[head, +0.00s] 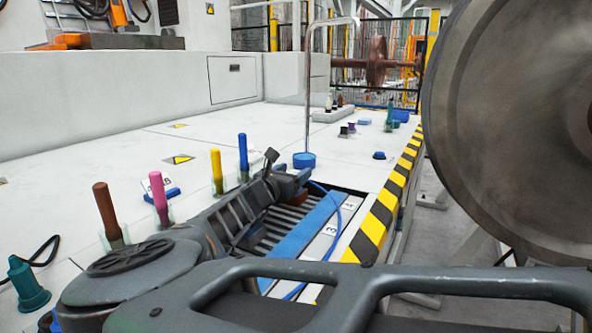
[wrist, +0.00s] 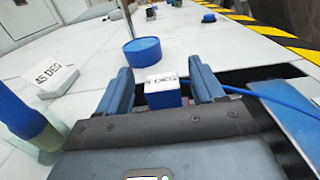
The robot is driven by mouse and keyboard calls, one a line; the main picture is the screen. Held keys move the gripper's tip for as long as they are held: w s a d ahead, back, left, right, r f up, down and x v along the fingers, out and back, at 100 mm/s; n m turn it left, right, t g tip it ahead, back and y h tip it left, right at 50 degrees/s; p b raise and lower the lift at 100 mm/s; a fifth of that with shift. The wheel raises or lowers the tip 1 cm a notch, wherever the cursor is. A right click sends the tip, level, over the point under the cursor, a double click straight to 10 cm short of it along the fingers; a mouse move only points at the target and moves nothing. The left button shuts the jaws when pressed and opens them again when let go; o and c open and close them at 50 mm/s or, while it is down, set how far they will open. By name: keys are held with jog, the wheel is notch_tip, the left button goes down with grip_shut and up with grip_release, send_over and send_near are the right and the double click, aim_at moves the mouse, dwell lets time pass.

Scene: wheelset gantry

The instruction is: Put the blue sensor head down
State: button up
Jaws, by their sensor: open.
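The blue sensor head (wrist: 163,93), a small block with a white top label ending in "DEG", sits between my gripper's fingers in the wrist view. My gripper (wrist: 160,68) is open, with a finger on each side of the block and a visible gap at both sides. A blue cable (wrist: 255,98) runs off to the right near it. The block appears to be at table level by the edge of a dark opening; its underside is hidden. In the head view my gripper (head: 288,182) is low over the white table, and I cannot make out the sensor head there.
A blue round stand base (wrist: 142,50) with a tall pole is just beyond the fingers. A block labelled "45 DEG" (wrist: 57,78) lies to the left. Several coloured upright handles, including a yellow one (head: 216,171), line the left. A large wheel (head: 520,130) stands at right.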

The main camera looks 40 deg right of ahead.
jog(key=p+v, duration=0.1)
jog(key=v, duration=0.8)
jog(key=shift+s+a+r, duration=0.1)
jog(key=shift+s+a, duration=0.1)
jog(key=shift+a, duration=0.15)
